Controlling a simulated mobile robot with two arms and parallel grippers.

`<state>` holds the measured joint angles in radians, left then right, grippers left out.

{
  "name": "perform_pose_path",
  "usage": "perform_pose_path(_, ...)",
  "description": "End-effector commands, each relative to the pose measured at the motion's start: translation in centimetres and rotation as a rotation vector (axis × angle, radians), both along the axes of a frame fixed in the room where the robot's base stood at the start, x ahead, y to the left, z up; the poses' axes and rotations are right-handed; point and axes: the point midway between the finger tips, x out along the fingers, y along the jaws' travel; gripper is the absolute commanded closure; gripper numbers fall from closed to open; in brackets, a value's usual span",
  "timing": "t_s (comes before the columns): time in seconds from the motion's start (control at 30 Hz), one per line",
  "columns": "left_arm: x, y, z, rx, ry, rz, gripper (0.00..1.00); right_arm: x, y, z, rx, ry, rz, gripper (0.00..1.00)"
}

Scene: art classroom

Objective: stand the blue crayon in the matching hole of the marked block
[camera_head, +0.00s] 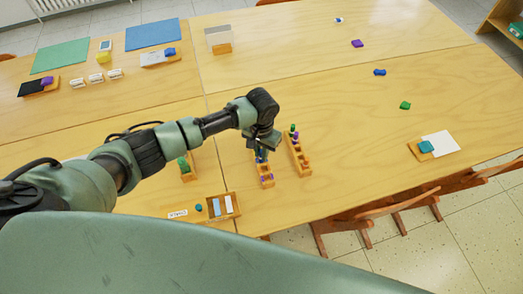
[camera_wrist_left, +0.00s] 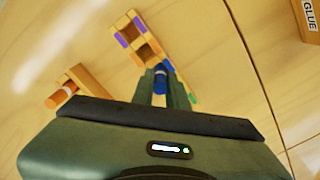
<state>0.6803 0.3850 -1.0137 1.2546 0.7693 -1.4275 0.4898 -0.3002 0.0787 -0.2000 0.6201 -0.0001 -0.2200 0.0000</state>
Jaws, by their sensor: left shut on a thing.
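My left gripper (camera_head: 262,153) points down over the near end of the work table and is shut on the blue crayon (camera_wrist_left: 160,79). The crayon shows between the fingers (camera_wrist_left: 162,92) in the left wrist view. The wooden block with coloured marks (camera_head: 266,181) is right under the gripper. In the left wrist view the block (camera_wrist_left: 151,46) shows purple, orange, blue and green marks, with the crayon beside the blue mark. The fingers hide the crayon's lower end, so I cannot tell whether it is in a hole. My right gripper is not in view.
A second block with crayons (camera_head: 298,154) stands close to the right. Another block with a green piece (camera_head: 187,167) is left. A wooden tray (camera_head: 235,205) lies nearer me. A GLUE-labelled box (camera_wrist_left: 309,14) shows at the wrist view's corner. The table's right side is mostly clear.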

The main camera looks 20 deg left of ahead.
Motion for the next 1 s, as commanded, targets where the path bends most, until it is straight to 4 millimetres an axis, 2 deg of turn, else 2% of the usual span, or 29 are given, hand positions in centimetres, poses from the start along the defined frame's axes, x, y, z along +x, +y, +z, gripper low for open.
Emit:
perform_pose_path(0.3,0.01,-0.02,-0.01,0.0,0.0,0.0,1.0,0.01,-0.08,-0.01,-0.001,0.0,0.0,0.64)
perform_pose_path(0.33,0.01,-0.02,0.0,0.0,0.0,0.0,0.77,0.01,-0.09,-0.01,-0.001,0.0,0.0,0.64)
perform_pose_path(0.4,0.01,-0.02,0.0,0.0,0.0,0.0,0.6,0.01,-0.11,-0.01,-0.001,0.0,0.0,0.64)
perform_pose_path(1.0,0.01,-0.01,0.0,0.0,0.0,0.0,0.6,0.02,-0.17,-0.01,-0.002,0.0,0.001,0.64)
